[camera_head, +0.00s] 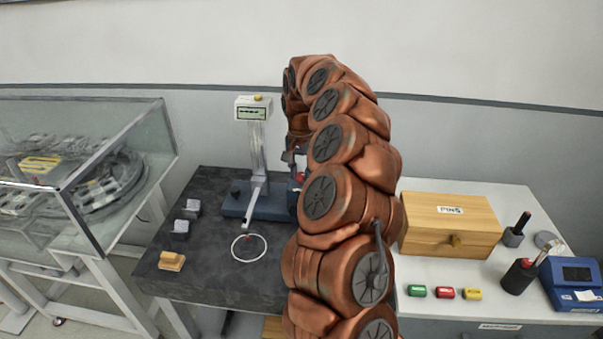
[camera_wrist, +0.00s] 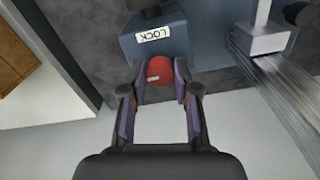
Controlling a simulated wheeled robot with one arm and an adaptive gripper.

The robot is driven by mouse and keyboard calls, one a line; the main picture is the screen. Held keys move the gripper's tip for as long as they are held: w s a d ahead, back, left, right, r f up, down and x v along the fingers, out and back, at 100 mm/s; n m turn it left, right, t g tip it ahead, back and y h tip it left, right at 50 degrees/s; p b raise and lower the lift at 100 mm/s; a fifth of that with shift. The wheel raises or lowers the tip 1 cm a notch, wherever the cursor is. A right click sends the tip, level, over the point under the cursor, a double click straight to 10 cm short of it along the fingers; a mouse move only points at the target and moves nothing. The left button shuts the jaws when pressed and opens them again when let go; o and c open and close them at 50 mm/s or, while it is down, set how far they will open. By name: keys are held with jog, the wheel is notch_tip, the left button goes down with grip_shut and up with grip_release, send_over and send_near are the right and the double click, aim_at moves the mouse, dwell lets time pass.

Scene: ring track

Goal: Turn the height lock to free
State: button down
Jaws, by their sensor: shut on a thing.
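The height gauge (camera_head: 254,150) stands on the dark surface plate, with a blue-grey base (camera_head: 240,204) and a small display on top. In the wrist view, the red lock knob (camera_wrist: 159,71) sits at the edge of the blue-grey base, just below a white label reading LOCK (camera_wrist: 161,33). My gripper (camera_wrist: 160,88) is shut on the red knob, with a finger on each side of it. In the head view my copper arm hides part of the gauge's right side, and a bit of the red knob (camera_head: 300,178) shows near my gripper.
Several small blocks (camera_head: 180,228) and a white ring outline (camera_head: 249,248) lie on the dark plate (camera_head: 215,280). A wooden PINS box (camera_head: 449,220) stands on the white bench at right. A glass-covered case (camera_head: 80,160) is at left.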

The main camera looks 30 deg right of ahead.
jog(key=n+b, duration=0.2)
jog(key=n, duration=0.1)
jog(key=shift+s+f+n+b, duration=0.1)
jog(key=shift+f+n+b, duration=0.05)
jog(key=shift+n+b, duration=0.2)
jog(key=n+b, duration=0.1)
jog(key=n, duration=0.3)
jog(key=shift+n, duration=0.35)
jog(key=n, duration=0.4)
jog(key=shift+n, duration=2.4)
jog(key=c, duration=0.9)
grip_release()
jog(key=shift+o, duration=0.2)
jog(key=shift+r, duration=0.2)
